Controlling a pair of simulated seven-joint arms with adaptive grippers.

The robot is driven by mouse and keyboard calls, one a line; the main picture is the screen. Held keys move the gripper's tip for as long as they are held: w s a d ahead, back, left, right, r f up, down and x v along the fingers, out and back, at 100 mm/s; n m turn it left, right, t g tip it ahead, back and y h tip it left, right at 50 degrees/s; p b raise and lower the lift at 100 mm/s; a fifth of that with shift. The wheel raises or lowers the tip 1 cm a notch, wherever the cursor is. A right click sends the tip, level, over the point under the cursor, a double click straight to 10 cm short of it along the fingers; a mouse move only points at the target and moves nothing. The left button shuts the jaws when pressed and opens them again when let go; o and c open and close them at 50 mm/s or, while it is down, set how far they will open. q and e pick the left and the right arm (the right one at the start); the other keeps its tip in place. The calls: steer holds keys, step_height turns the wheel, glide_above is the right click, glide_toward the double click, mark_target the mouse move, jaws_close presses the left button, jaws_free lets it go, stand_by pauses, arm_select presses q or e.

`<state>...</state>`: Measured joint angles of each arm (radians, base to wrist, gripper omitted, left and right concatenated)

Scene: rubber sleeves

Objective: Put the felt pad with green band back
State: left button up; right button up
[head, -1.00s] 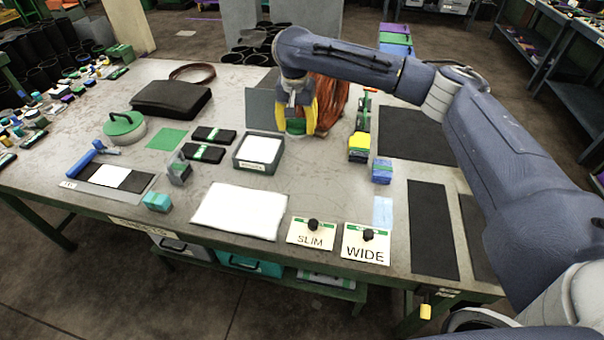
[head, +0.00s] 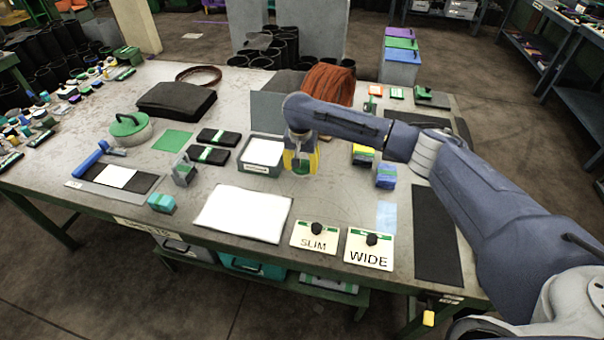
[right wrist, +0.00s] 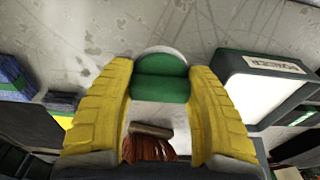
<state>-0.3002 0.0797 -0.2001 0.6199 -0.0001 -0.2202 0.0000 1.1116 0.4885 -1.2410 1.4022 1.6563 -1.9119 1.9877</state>
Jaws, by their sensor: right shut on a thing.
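My right gripper (head: 301,160) has yellow fingers shut on a small green piece with a whitish edge, which I take for the felt pad with green band (right wrist: 160,88). In the right wrist view the gripper (right wrist: 160,95) has one finger on each side of it. In the head view the gripper hangs over the table just right of a grey tray (head: 262,169) with a white filling. The tray also shows in the right wrist view (right wrist: 257,113), with a label reading "POWDER". I cannot tell whether the pad touches the table. My left gripper is not in view.
Two black pieces with green bands (head: 217,136) lie left of the tray. A white sheet (head: 243,213) and the SLIM (head: 315,238) and WIDE (head: 369,250) cards are in front. Blue (head: 386,176) and yellow blocks stand to the right. Bare table lies between them and the gripper.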

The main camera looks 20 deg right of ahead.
mark_target(302, 180)
steer(key=shift+f, duration=2.05)
steer(key=shift+f, duration=0.1)
steer(key=o, duration=1.1)
steer(key=r, duration=0.4)
steer(key=s+r, duration=0.1)
steer(key=r, duration=0.7)
steer(key=shift+s+a, duration=0.15)
steer(key=shift+a, duration=0.2)
